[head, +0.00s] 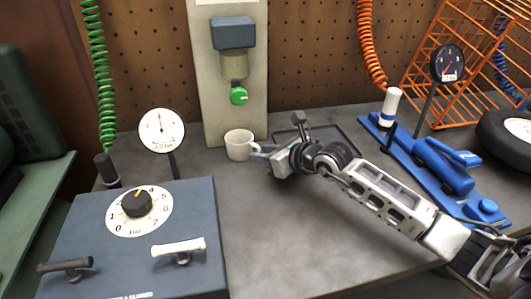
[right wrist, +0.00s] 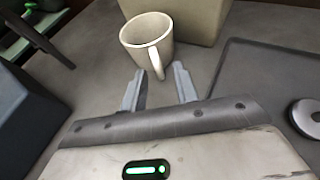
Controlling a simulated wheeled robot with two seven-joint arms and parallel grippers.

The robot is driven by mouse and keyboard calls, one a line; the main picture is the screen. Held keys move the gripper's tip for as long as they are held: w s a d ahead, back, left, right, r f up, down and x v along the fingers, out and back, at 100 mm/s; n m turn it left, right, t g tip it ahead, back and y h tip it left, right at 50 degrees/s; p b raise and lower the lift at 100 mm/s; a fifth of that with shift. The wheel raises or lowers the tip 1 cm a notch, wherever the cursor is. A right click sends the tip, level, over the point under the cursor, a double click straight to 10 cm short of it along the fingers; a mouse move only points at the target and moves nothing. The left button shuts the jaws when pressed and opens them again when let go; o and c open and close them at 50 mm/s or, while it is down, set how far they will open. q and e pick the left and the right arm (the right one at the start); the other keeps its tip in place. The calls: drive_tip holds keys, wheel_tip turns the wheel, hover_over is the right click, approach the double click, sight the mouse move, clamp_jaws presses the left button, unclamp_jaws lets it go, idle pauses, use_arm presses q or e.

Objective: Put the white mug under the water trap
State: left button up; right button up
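The white mug (head: 238,145) stands upright on the grey bench, below and almost in line with the water trap (head: 235,66), which hangs on a pale panel and has a green knob (head: 238,96) at its bottom. My right gripper (head: 258,151) is just to the right of the mug. In the right wrist view the mug (right wrist: 150,38) is ahead of the open fingers (right wrist: 158,86), its handle pointing toward the gap between them. The handle looks near the fingertips, and I cannot tell whether they touch. My left gripper is not in view.
A blue-grey box (head: 80,230) with a dial and two handles fills the front left. A gauge (head: 162,130) stands behind it. A dark tray (head: 335,136) lies behind my right arm. The bench's front middle is clear.

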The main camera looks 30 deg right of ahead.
drive_tip(key=shift+r, duration=0.1)
drive_tip(key=shift+s+r, duration=0.15)
drive_tip(key=v, duration=1)
drive_tip(key=shift+s+d, duration=0.15)
drive_tip(key=shift+s+d+r, duration=0.2)
drive_tip(key=shift+s+r, duration=0.1)
drive_tip(key=shift+s, duration=0.3)
drive_tip(key=shift+r, duration=0.15)
